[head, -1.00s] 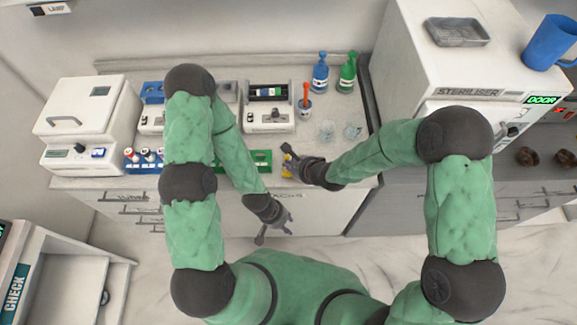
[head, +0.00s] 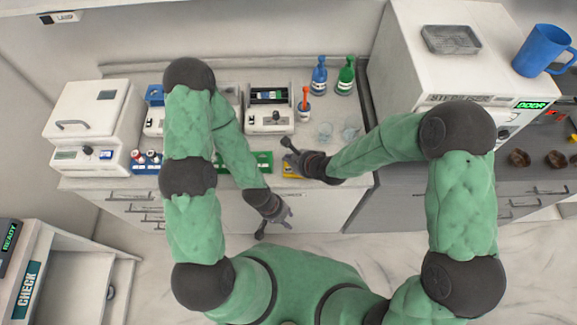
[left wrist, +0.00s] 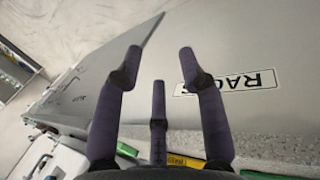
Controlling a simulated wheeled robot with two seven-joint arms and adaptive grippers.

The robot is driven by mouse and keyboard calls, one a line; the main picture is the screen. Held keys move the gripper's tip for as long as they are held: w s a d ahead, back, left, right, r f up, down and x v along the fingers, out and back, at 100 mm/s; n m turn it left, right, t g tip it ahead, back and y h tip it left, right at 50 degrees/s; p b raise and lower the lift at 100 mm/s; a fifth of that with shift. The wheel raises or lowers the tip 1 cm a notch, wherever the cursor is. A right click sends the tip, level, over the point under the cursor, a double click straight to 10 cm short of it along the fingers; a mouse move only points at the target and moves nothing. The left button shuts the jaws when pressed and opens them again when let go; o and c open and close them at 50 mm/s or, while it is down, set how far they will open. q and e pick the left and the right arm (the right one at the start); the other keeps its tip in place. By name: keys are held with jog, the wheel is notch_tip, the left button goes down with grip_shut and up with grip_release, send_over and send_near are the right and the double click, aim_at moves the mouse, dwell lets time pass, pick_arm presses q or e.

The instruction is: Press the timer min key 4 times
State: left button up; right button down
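A small yellow item (head: 292,168), perhaps the timer, lies at the front edge of the counter, partly hidden by my right gripper. No min key or display can be made out on it. My right gripper (head: 289,152) is right at this item in the head view; contact and finger opening cannot be told. My left gripper (head: 274,229) hangs in front of the counter, below its top. The left wrist view shows its fingers (left wrist: 160,60) spread and empty, facing a grey cabinet front (left wrist: 250,50) with a label.
The counter holds a white lidded machine (head: 88,113), a device with a dark top (head: 268,108), a green rack (head: 262,160), blue (head: 319,77) and green (head: 345,77) bottles, and clear cups (head: 348,133). A steriliser (head: 450,72) stands right. Floor in front is free.

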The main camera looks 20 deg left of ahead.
dwell(0.4)
pick_arm(q)
grip_shut()
dwell(1.2)
